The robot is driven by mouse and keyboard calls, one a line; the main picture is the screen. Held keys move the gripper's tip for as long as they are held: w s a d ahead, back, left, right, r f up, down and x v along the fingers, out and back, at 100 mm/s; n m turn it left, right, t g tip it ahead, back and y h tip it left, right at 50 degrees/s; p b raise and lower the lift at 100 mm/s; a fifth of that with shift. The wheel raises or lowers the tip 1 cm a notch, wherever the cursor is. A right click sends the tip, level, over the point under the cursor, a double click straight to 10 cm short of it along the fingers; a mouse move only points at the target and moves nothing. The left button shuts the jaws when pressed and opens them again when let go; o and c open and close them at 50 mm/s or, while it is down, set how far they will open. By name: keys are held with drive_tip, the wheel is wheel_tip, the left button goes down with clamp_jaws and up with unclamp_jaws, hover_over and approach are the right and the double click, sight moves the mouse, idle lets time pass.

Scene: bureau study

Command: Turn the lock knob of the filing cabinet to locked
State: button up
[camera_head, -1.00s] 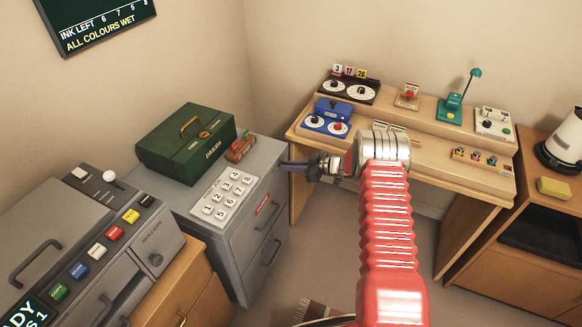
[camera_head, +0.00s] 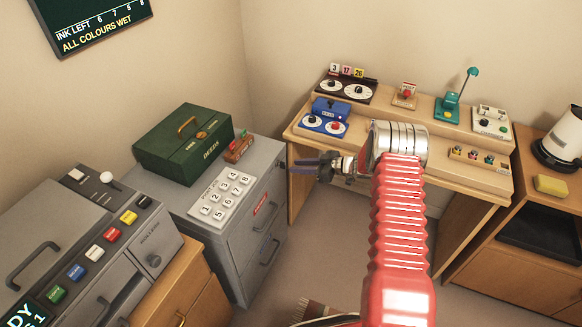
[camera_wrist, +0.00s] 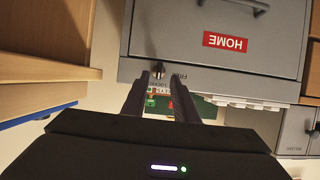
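The grey filing cabinet (camera_head: 231,251) stands left of centre in the head view, with drawers and a red label on its front. In the wrist view the cabinet front (camera_wrist: 170,32) appears upside down, with a red HOME label (camera_wrist: 229,42). The small metallic lock knob (camera_wrist: 158,71) sits near the cabinet's top edge, with FREE and LOCKED lettering beside it. Its pointing direction is too small to tell. My gripper (camera_head: 299,166) is open and empty, to the right of the cabinet's upper front. In the wrist view my gripper's fingertips (camera_wrist: 160,78) lie either side of the knob, apparently short of it.
A green deeds box (camera_head: 185,145), a small red-and-brown item (camera_head: 238,148) and a number keypad (camera_head: 222,195) sit on the cabinet top. A wooden desk (camera_head: 440,172) with dials and devices stands right of my gripper. A grey console (camera_head: 90,245) stands at left.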

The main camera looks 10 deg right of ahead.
drive_tip(key=v, duration=0.8)
drive_tip(key=shift+f, duration=0.1)
